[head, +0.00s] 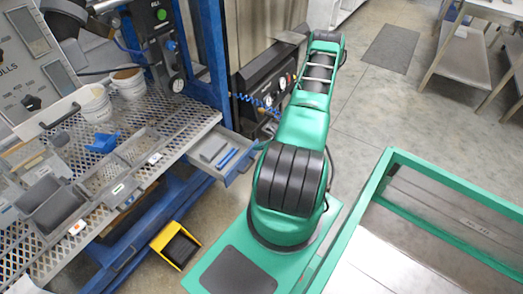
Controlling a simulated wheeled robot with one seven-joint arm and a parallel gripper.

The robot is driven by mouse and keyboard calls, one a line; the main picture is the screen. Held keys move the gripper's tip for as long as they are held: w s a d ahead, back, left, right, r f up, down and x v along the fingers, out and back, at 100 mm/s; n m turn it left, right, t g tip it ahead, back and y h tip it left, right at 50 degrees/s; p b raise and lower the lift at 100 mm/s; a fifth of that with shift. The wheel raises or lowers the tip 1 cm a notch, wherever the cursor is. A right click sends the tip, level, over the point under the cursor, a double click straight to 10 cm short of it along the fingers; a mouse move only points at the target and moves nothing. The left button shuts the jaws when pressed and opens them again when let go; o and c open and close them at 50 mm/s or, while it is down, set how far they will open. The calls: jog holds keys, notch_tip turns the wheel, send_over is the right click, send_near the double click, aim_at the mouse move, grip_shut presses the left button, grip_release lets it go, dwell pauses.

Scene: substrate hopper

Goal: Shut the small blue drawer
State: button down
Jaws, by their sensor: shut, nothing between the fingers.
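The small drawer (243,167) stands pulled out from the right side of the blue-framed bench, below the perforated top. It looks grey with blue on it, and a grey block and blue strips lie inside. My green arm reaches away from me, just right of the drawer, and hides part of what is beyond. My gripper is not visible; the far end of the arm bends out of sight near the top of the picture.
The perforated bench top (178,118) at left holds white tubs (97,107), a blue scoop (103,142) and several grey trays. A gauge panel (268,88) is behind the drawer.

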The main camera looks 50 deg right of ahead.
jog(key=shift+w, duration=0.15)
send_near(218, 127)
jog(key=a, duration=0.1)
jog(key=a+f, duration=0.1)
jog(key=w+a+f, duration=0.1)
jog(key=shift+w+a, duration=0.15)
jog(key=shift+a, duration=0.25)
jog(key=shift+w+r, duration=0.2)
jog(key=shift+w, duration=0.4)
jog(key=shift+w+a+r, duration=0.1)
jog(key=shift+w+a, duration=0.05)
jog(key=s, duration=0.4)
jog(key=shift+s+f, duration=0.1)
jog(key=shift+f, duration=0.15)
jog(key=v, duration=1)
jog(key=shift+s+d, duration=0.35)
jog(key=shift+s, duration=0.05)
